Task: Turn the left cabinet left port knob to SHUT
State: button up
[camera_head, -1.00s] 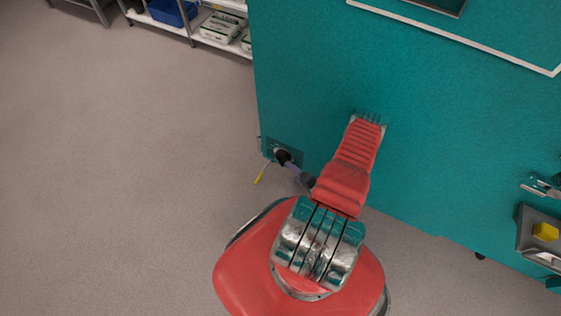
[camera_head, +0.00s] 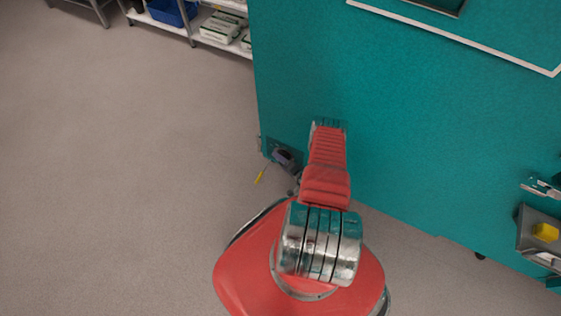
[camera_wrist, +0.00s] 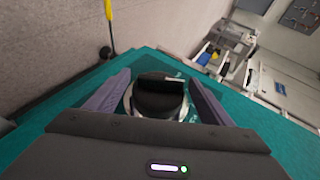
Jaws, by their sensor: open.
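The black port knob (camera_wrist: 158,98) shows in the wrist view, set in a pale ring on the teal left cabinet (camera_head: 330,75). A raised bar crosses its top. My gripper (camera_wrist: 159,80) is open, with one purple-grey finger on each side of the knob. Gaps show between the fingers and the knob, so I cannot see contact. In the head view my gripper (camera_head: 285,158) is at the port plate on the cabinet's lower left corner and covers the knob. I cannot read any position marks around the knob.
A yellow-tipped thin piece (camera_head: 259,175) sticks out beside the port; it also shows in the wrist view (camera_wrist: 109,10). A grey tray with a yellow block (camera_head: 545,232) is on the cabinet at right. Shelves (camera_head: 215,40) stand at the back. The floor at left is clear.

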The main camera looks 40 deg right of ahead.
jog(key=shift+x, duration=0.8)
jog(key=shift+c, duration=0.5)
jog(key=c, duration=0.8)
